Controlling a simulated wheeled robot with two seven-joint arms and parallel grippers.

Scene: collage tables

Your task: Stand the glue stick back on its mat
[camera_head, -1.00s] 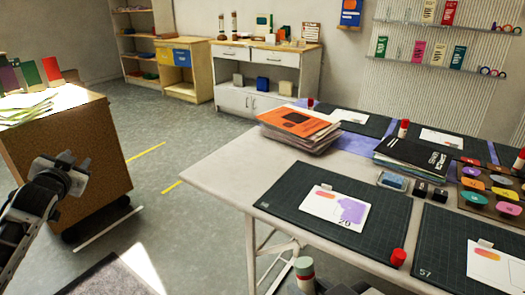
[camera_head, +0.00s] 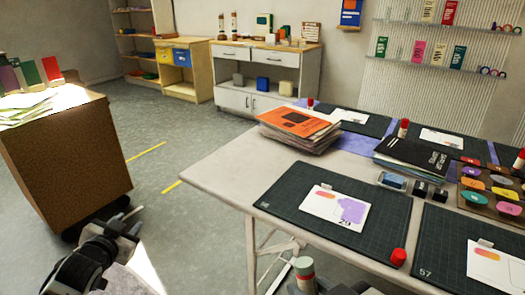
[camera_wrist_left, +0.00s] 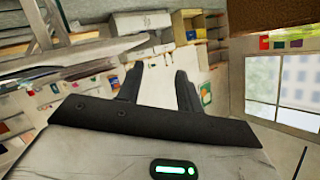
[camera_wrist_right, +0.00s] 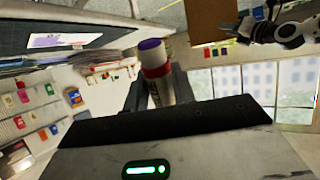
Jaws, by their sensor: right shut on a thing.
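A glue stick (camera_head: 304,274) with a white body and red band is at the bottom of the head view, in front of the table's near edge. In the right wrist view the glue stick (camera_wrist_right: 155,72) shows a purple end and points up between the fingers. My right gripper (camera_wrist_right: 160,92) is shut on it. The near mat (camera_head: 285,205) is dark green with a grid and bears a card. A red cap (camera_head: 398,258) sits at its front right corner. My left gripper (camera_head: 128,226) is low at the left, away from the table; its fingers (camera_wrist_left: 158,85) are apart and empty.
Another mat (camera_head: 440,255) lies to the right. Orange-topped booklets (camera_head: 300,122), black booklets (camera_head: 412,155), a blue ink pad (camera_head: 392,181) and a palette tray (camera_head: 470,202) stand behind. A brown cabinet (camera_head: 70,155) is at left. The table's left part is clear.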

